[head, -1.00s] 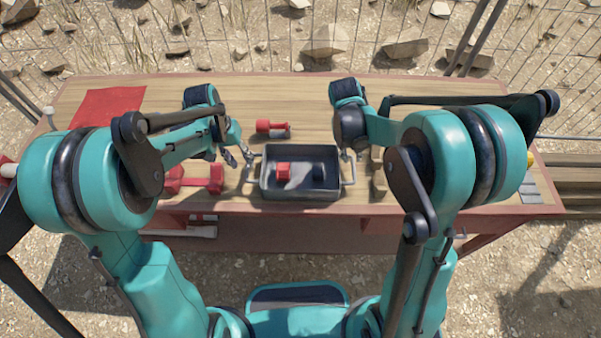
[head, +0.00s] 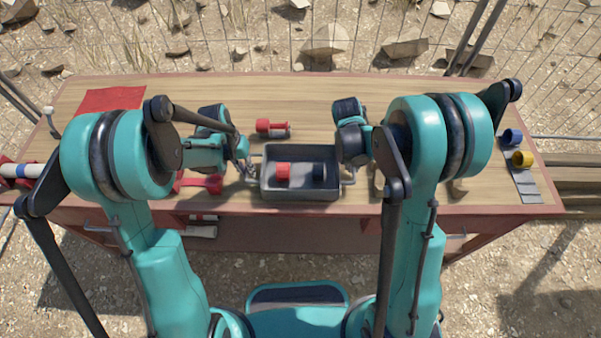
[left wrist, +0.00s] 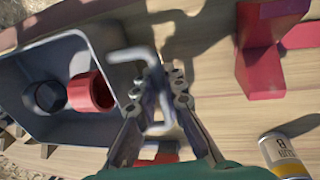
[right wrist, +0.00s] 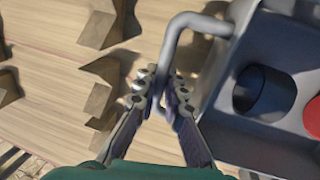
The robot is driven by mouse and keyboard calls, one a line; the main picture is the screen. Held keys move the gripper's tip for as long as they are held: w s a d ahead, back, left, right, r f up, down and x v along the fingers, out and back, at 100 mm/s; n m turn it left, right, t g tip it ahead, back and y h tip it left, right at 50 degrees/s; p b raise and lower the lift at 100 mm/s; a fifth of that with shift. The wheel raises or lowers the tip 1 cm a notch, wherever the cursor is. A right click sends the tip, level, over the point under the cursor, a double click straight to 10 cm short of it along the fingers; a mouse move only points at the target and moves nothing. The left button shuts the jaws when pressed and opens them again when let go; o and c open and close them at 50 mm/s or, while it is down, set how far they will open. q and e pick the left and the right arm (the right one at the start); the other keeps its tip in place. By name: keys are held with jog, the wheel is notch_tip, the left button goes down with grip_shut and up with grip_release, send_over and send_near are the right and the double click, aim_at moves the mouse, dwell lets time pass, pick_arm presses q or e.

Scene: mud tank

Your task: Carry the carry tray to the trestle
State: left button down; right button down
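The carry tray (head: 300,194) is a grey rectangular tub on the near middle of the wooden table, with a bar handle at each end. A red cup-like piece (head: 283,170) and a dark blue one (head: 319,172) are in it. My left gripper (left wrist: 160,88) is closed around the left handle (left wrist: 130,54). My right gripper (right wrist: 161,86) is closed around the right handle (right wrist: 185,20). The tray appears to rest on the tabletop. I cannot identify the trestle in these views.
A red cylinder piece (head: 272,127) lies behind the tray. Red pieces (head: 200,184) lie left of it, and tan blocks (right wrist: 105,95) lie right. A red cloth (head: 108,99) is at the far left. Blue and yellow rings (head: 522,158) are at the right. Wooden planks (head: 577,175) extend beyond the table's right edge.

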pick_arm(q)
jog(key=shift+r, duration=0.15)
pick_arm(e)
jog(key=shift+r, duration=0.15)
